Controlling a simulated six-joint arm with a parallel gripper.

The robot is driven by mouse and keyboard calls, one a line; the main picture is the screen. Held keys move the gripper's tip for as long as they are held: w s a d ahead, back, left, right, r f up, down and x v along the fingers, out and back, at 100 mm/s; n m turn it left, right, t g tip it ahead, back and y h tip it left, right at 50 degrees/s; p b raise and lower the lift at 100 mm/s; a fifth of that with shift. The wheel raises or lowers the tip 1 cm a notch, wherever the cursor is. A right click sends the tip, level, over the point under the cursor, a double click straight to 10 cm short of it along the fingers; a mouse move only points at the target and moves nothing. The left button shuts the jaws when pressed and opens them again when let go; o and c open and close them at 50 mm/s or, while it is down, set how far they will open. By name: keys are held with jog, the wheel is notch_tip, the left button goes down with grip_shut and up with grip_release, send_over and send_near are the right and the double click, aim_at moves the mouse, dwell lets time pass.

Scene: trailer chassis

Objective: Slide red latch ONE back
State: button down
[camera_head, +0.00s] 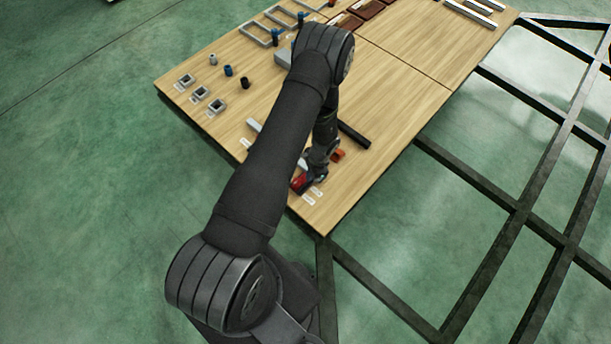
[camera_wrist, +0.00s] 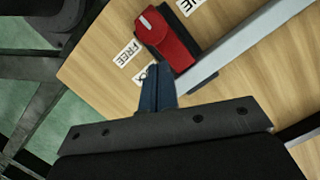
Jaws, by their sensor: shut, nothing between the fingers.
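The red latch (camera_wrist: 168,38) sits on the wooden board near its edge, at the upper middle of the wrist view. It has a dark side and a small light mark on top. White labels reading FREE (camera_wrist: 128,53) and, partly cut off, what looks like ONE (camera_wrist: 190,5) lie on either side of it. My gripper (camera_wrist: 154,70) is shut and empty, its blue fingertips just below the latch in the picture; I cannot tell if they touch it. In the head view the red latch (camera_head: 299,182) shows partly behind my arm, near the board's front corner.
A grey metal bar (camera_wrist: 245,42) runs beside the latch. In the head view, an orange piece (camera_head: 338,155) and a black bar (camera_head: 353,135) lie nearby on the wooden board (camera_head: 385,100). Dark chassis beams (camera_head: 470,180) stand to the right. The board's right half is mostly clear.

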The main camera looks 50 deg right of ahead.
jog(key=shift+s+d, duration=0.3)
jog(key=shift+d, duration=0.25)
jog(key=shift+s+d, duration=0.25)
jog(key=shift+d, duration=0.3)
jog(key=w+v, duration=0.1)
jog(key=v, duration=0.9)
jog(key=shift+s, duration=0.45)
jog(key=shift+a, duration=0.15)
jog(key=x, duration=1)
jog(key=shift+w+d, duration=0.3)
jog(key=shift+w, duration=0.3)
jog(key=shift+w+d, duration=0.2)
jog(key=shift+w, duration=0.15)
jog(key=shift+s, duration=0.1)
